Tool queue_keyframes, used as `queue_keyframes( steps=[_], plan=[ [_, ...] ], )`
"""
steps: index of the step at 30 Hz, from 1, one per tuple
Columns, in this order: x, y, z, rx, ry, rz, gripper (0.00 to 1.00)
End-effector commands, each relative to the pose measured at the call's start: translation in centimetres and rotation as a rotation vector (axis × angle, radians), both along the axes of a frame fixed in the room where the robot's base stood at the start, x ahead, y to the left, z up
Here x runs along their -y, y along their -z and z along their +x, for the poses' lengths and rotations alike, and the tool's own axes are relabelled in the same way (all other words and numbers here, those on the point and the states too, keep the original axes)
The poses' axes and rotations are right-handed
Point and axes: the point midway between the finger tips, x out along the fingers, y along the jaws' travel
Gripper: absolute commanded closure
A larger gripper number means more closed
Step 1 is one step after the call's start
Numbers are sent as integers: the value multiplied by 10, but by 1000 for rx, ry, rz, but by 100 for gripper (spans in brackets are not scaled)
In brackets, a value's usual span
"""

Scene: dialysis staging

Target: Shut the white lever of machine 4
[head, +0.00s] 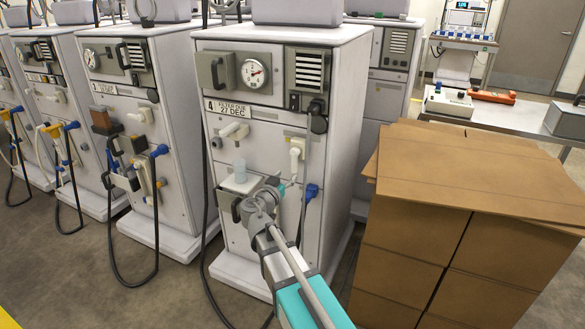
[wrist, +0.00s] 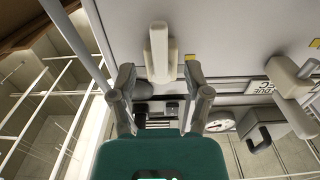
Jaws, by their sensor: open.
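Machine 4 (head: 265,115), a white cabinet with a "4 FILTER DUE 27 DEC" label, stands in the middle of the head view. A white lever (head: 296,153) on its front, right of centre, points downward. In the wrist view this lever (wrist: 159,52) appears upright, just beyond and between the fingertips. My gripper (head: 279,184) is open, in front of the machine and a little below the lever. In the wrist view its two fingers (wrist: 160,76) are spread with a gap between them and hold nothing. Whether either finger touches the lever cannot be told.
A second white handle (head: 233,130) is left of the lever, also in the wrist view (wrist: 288,76). Stacked cardboard boxes (head: 415,220) stand close right of my arm. Machine 3 (head: 125,95) stands left.

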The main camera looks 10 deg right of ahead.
Motion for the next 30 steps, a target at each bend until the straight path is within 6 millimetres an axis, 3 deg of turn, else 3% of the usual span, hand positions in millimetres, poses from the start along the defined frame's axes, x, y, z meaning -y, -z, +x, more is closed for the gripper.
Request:
queue_keyframes(
  steps=[6, 12, 28, 30],
  plan=[
    [20, 0, 30, 0, 1, 0, 37],
    [33, 0, 47, 0, 0, 0, 37],
    [39, 0, 55, 0, -1, 0, 37],
    [39, 0, 55, 0, -1, 0, 50]
  ],
)
